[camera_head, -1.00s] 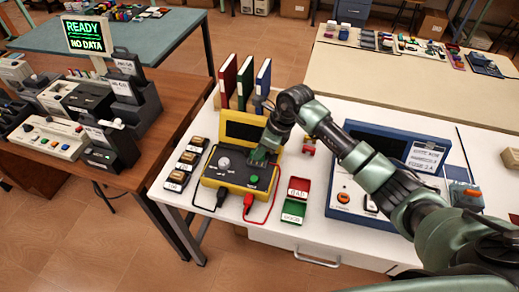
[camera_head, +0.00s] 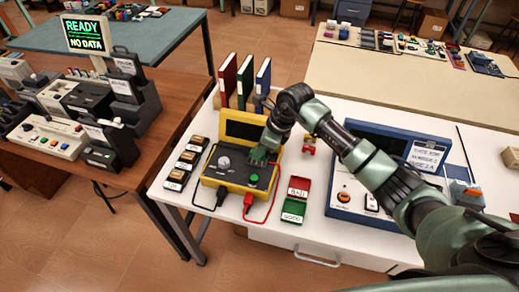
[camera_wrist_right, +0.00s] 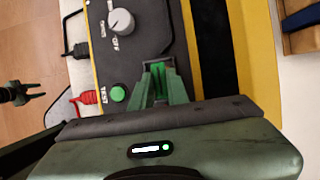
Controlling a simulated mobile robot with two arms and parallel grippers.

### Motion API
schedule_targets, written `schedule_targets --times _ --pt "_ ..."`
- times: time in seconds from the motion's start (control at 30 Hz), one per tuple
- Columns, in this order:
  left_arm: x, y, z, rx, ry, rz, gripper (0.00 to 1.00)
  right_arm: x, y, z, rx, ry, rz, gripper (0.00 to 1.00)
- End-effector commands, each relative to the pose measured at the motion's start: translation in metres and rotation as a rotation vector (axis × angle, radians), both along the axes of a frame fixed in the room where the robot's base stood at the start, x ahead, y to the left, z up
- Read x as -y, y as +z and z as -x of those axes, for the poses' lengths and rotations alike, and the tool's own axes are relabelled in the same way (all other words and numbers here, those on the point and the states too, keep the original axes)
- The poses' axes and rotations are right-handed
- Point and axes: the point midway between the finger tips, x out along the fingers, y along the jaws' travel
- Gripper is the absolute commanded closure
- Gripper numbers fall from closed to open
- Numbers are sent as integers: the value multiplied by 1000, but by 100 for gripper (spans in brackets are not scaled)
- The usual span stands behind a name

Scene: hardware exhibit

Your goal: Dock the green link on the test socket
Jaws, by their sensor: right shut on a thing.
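My right gripper (camera_head: 262,158) is over the right part of the yellow tester's (camera_head: 207,182) dark panel, beside its black screen. In the right wrist view its fingers (camera_wrist_right: 160,82) are shut on the green link (camera_wrist_right: 158,72), a bright green piece between the tips. The link sits at or just above the panel; I cannot tell whether it touches. The test socket is hidden behind the fingers and link. At the left of the right wrist view a dark two-pronged gripper, seemingly my left one (camera_wrist_right: 24,92), hangs over the floor with its prongs apart and empty.
The tester has a grey knob (camera_wrist_right: 121,22) and a green button (camera_wrist_right: 118,94). A red lead (camera_head: 249,203) runs at its front. Red (camera_head: 299,187) and green (camera_head: 293,210) trays and a blue case (camera_head: 345,198) stand to the right. Binders (camera_head: 245,80) stand behind.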

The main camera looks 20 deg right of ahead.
Motion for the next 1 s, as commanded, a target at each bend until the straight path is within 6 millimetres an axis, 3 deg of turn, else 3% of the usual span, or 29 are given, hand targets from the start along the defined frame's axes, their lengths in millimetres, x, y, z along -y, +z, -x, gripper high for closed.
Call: schedule_targets --times 1.0 --pt "0 -11 0 0 0 0 64 0 -8 0 0 0 0 100"
